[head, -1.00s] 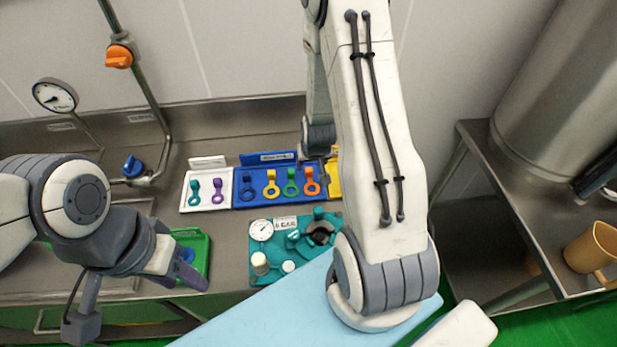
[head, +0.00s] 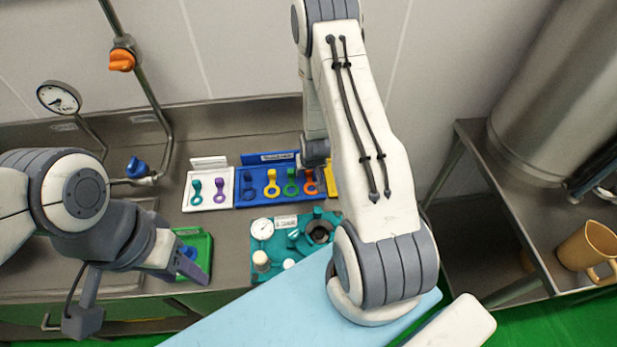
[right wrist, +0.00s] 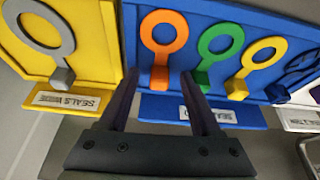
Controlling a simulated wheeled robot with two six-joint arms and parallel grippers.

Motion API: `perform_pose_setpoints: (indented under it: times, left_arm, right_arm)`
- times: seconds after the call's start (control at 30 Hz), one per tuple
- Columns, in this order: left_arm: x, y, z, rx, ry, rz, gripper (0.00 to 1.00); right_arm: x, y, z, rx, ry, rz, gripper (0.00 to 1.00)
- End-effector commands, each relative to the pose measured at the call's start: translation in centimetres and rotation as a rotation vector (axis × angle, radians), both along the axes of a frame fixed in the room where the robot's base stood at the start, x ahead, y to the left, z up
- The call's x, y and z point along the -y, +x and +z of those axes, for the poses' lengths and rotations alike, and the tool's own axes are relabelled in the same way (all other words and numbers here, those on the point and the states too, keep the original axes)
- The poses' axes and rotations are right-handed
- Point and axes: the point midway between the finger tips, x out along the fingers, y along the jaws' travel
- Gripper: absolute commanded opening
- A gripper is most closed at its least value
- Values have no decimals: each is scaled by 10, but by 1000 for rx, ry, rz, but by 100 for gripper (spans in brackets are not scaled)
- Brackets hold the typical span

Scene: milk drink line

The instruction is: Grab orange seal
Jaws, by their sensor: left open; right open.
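The orange seal (right wrist: 165,42), a ring with a block-like tab, lies on the blue tray (right wrist: 160,110) in the right wrist view. In the head view the orange seal (head: 310,186) is partly covered by my right wrist. My right gripper (right wrist: 158,74) is open, its two fingers on either side of the orange seal's tab in the picture. I cannot tell its height above the tray or any contact. My left gripper (head: 196,272) is open by the small green tray (head: 207,243), away from the seals.
The green seal (right wrist: 218,42) and yellow seal (right wrist: 262,55) lie right of the orange one; a blue seal is beyond. A yellow tray (right wrist: 100,20) with a grey seal (right wrist: 45,28) adjoins on the left. A teal fixture (head: 265,225) stands in front of the blue tray.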

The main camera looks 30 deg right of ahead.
Motion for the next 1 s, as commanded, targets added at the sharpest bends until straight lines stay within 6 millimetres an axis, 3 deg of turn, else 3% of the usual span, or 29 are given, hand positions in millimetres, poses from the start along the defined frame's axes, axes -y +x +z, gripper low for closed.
perform_pose_setpoints:
  times: [0.03, 0.2, 0.67, 0.87, 1.0]
  left_arm:
    - [0, 0, 0, 0, 0, 0, 50]
    - [0, 0, 0, 0, 0, 0, 50]
    - [0, 0, -2, 0, 0, 0, 50]
    - [0, 0, -9, 0, 0, 0, 50]
    - [0, 0, -16, 0, 0, 0, 50]
  right_arm:
    - [0, 0, 0, 0, 0, 0, 61]
    - [0, 0, 0, -1, 0, 0, 0]
    - [0, 0, 3, -1, 0, 1, 0]
    - [0, 1, 19, 3, -2, 1, 0]
    - [0, 1, 40, 5, -2, 0, 0]
